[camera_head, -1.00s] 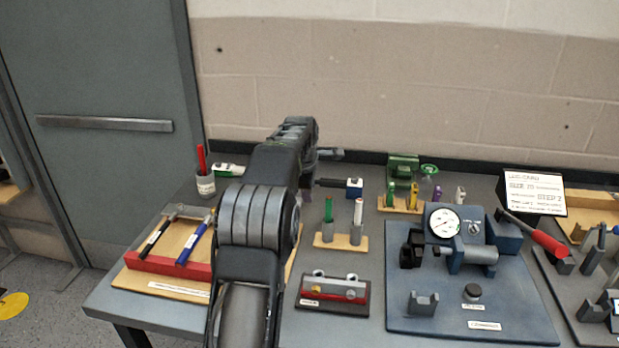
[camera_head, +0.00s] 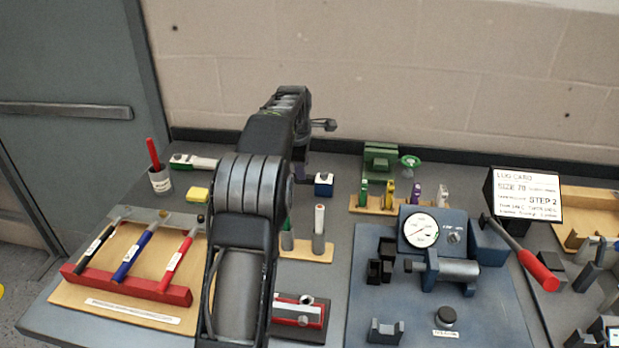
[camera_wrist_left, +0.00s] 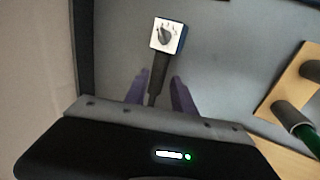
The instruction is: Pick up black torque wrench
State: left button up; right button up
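The black torque wrench (camera_head: 96,246) lies on a wooden board at the left, beside a blue one (camera_head: 135,255) and a red one (camera_head: 178,262), handles resting across a red rail (camera_head: 125,284). That tool's head also shows in the head view (camera_head: 323,184). My right gripper is not in view.
A cup with a red marker (camera_head: 160,180) and a yellow block (camera_head: 197,194) stand behind the rack. My left arm crosses the bench right of the rack. A marker stand (camera_head: 312,252) and a blue gauge plate (camera_head: 500,310) are to the right.

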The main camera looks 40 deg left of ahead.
pick_arm(q)
jog(key=shift+x, duration=1.3)
jog(key=shift+f+p, duration=0.2)
jog(key=shift+p, duration=0.2)
jog(key=p+x, duration=0.1)
jog(key=x, duration=0.3)
jog(key=shift+w+a+f+p, duration=0.1)
jog(key=shift+w+f+p, duration=0.2)
jog(key=shift+c, duration=0.2)
grip_shut()
